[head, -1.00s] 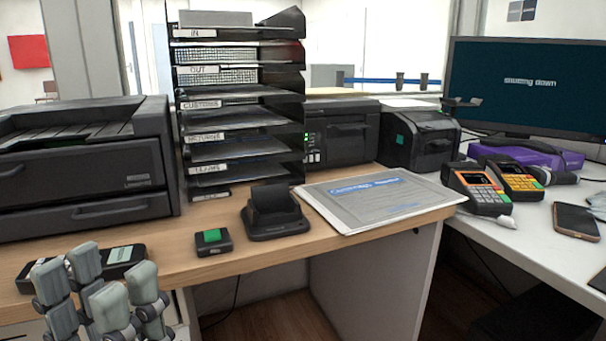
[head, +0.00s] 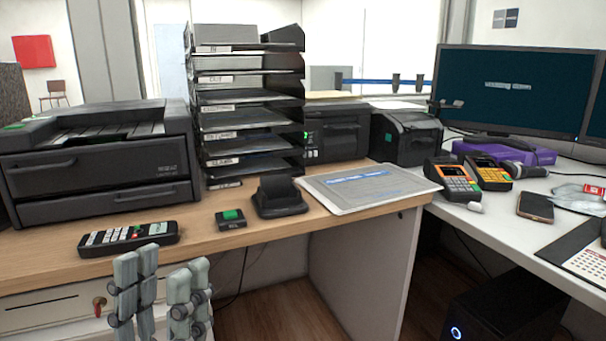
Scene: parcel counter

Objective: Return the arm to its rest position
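My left gripper (head: 162,292) is in the lower left of the head view, in front of the wooden counter (head: 232,250) and below its top. Its grey fingers point up and stand apart, with nothing between them. It is open and touches nothing that I can see. A dark handset with light keys and a red button (head: 128,238) lies on the counter just above the fingertips in the picture. My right gripper is not in view.
A black printer (head: 100,170), a tray stack (head: 248,100), a small green-button box (head: 231,219), a black stand (head: 279,196) and a tablet-like panel (head: 368,187) stand on the counter. Card terminals (head: 455,182) and a monitor (head: 520,92) are on the white desk. Floor shows below.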

